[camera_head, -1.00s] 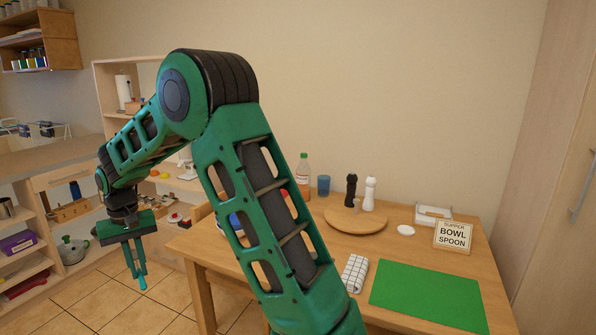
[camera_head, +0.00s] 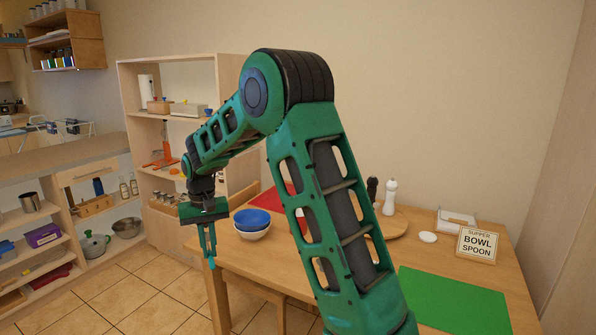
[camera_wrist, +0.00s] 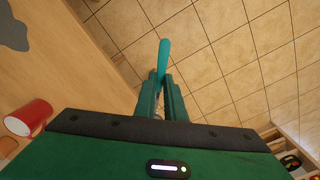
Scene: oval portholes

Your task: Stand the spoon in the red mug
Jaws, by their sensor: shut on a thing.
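My gripper (camera_wrist: 161,78) is shut on the teal spoon (camera_wrist: 163,55). One rounded end of the spoon sticks out beyond the fingertips; the rest is hidden between the fingers. In the head view, my gripper (camera_head: 208,242) points down in front of the table's left end, with the spoon's tip (camera_head: 212,263) below it. In the wrist view, floor tiles lie beneath the spoon. The red mug (camera_wrist: 33,116) is at the left of the wrist view, its pale mouth visible, apart from the gripper. I cannot make it out in the head view.
The wooden table (camera_head: 300,272) holds stacked bowls (camera_head: 252,219), a red mat (camera_head: 270,201), a green mat (camera_head: 452,300), a sign (camera_head: 479,244) and a white pepper mill (camera_head: 390,197). A shelf unit (camera_head: 125,130) stands behind. Tiled floor (camera_head: 130,295) is open at left.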

